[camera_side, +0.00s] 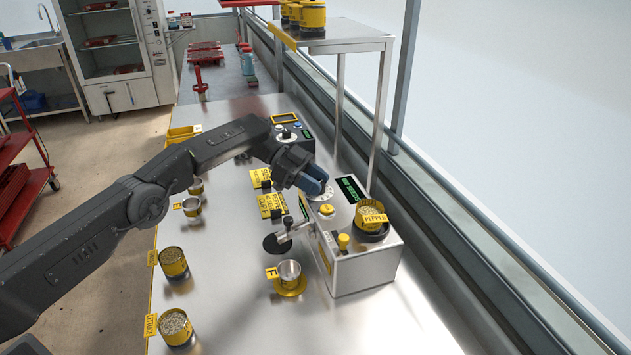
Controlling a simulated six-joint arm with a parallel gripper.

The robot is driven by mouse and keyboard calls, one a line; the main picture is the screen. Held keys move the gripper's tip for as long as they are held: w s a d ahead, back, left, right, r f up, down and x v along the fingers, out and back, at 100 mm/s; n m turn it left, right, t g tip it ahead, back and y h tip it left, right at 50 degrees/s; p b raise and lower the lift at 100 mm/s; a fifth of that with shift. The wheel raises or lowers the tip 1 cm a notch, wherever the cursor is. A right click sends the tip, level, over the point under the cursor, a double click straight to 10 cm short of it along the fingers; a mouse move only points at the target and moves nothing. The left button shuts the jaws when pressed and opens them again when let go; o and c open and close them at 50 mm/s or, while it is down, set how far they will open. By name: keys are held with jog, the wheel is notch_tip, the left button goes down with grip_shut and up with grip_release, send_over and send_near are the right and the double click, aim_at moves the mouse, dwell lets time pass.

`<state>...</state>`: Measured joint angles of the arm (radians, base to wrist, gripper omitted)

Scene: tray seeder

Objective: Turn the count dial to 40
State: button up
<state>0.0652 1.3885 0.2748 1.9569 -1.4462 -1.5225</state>
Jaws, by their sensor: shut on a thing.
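The seeder machine (368,268) is a metal box standing on the steel table, right of centre. Its count dial (327,194) has a pale round face on the upper left of the machine. My gripper (322,189) is at the dial, shut on its knob. The gripper and wrist hide the knob, and the dial's numbers are too small to read. A dark display (350,189) with green text sits right beside the dial; I cannot read a count on it.
A can labelled PEPPER (369,214) sits on top of the machine. A metal cup (289,273) stands on a yellow base in front of the spout. Yellow seed cans (174,262) line the table's left side. A raised steel shelf (342,38) stands behind.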

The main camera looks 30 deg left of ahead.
jog(key=o, duration=0.9)
jog(key=v, duration=1.3)
jog(key=shift+a+r, duration=0.15)
jog(key=shift+a, duration=0.2)
